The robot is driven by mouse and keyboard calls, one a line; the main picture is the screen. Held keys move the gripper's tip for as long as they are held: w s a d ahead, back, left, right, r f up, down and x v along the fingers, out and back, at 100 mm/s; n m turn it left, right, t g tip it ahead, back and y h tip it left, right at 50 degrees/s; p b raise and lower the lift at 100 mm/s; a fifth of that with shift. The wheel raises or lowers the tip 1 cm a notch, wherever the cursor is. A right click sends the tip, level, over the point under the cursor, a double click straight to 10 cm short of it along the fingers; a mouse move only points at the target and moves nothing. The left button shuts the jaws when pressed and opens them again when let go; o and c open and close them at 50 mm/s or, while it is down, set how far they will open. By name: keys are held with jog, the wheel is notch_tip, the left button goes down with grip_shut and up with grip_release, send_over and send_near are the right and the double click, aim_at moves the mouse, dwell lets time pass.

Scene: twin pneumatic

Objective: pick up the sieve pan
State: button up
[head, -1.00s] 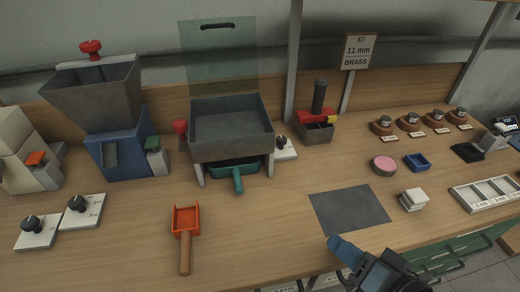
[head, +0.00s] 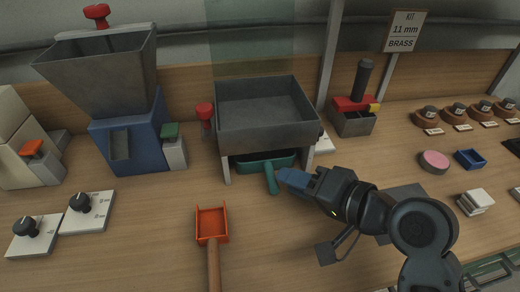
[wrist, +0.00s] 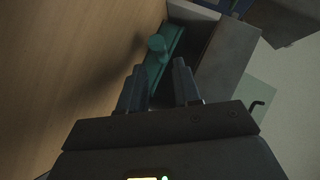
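The sieve pan (head: 262,163) is a shallow teal tray with a round teal handle pointing forward. It sits under the grey sieve box (head: 266,124), which hides its back part. In the wrist view the handle of the sieve pan (wrist: 157,46) stands just ahead of the fingertips, roughly in line with the gap. My gripper (head: 283,176) has blue fingers and comes from the right, close beside the handle in the head view. In the wrist view my gripper (wrist: 158,66) is open, with nothing clearly held between its fingers. Whether a finger touches the handle cannot be told.
An orange scoop (head: 212,224) with a wooden handle lies in front of the sieve stand. A blue hopper machine (head: 126,139) stands to the left. A red-topped device (head: 353,110) stands to the right behind my arm. The wooden bench between scoop and arm is clear.

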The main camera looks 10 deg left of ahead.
jog(key=x, duration=0.5)
jog(key=shift+w+r, duration=0.1)
jog(key=shift+r, duration=0.05)
grip_shut()
